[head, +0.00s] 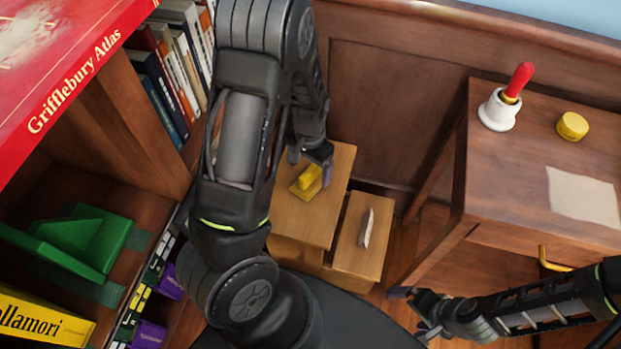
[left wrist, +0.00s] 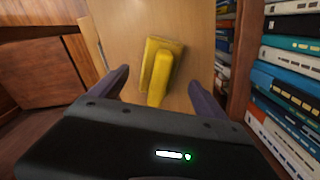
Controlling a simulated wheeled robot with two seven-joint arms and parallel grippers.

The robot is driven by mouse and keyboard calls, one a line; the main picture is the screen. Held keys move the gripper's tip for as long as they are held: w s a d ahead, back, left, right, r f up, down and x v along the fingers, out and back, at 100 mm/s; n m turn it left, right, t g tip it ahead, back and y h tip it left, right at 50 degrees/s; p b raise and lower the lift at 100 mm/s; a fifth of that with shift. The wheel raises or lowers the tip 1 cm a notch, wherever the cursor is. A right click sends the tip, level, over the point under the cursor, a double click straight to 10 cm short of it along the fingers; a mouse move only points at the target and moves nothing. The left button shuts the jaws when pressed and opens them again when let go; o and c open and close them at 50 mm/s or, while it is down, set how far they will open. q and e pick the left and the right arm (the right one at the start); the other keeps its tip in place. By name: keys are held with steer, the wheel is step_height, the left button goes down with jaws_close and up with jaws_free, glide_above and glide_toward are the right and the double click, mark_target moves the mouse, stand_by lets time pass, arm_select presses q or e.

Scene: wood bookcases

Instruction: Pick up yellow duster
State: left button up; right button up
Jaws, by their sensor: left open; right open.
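The yellow duster (head: 308,184) lies on top of a small wooden cabinet (head: 296,225) between the bookcase and the desk. In the left wrist view the duster (left wrist: 160,68) shows as a flat yellow block with a handle pointing toward my gripper. My left gripper (head: 313,156) is open just above and beside the duster. In the left wrist view its two fingers (left wrist: 157,90) stand on either side of the handle's near end, with gaps on both sides. My right gripper (head: 412,310) is open and empty at the lower right, by the desk.
A wooden desk (head: 510,160) at right holds a bell (head: 507,98), a yellow tin (head: 572,126) and paper (head: 583,198). A bookcase (head: 139,130) with books stands close on the left.

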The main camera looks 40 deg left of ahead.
mark_target(311, 170)
arm_select(q)
step_height(311, 170, down, 4)
steer(key=shift+r+b, duration=0.1)
steer(key=shift+b, duration=0.25)
steer(key=shift+c, duration=0.3)
steer(key=c, duration=1.6)
steer(key=shift+r+p, duration=1.3)
steer(key=shift+r, duration=3.75)
steer(key=shift+d, duration=0.1)
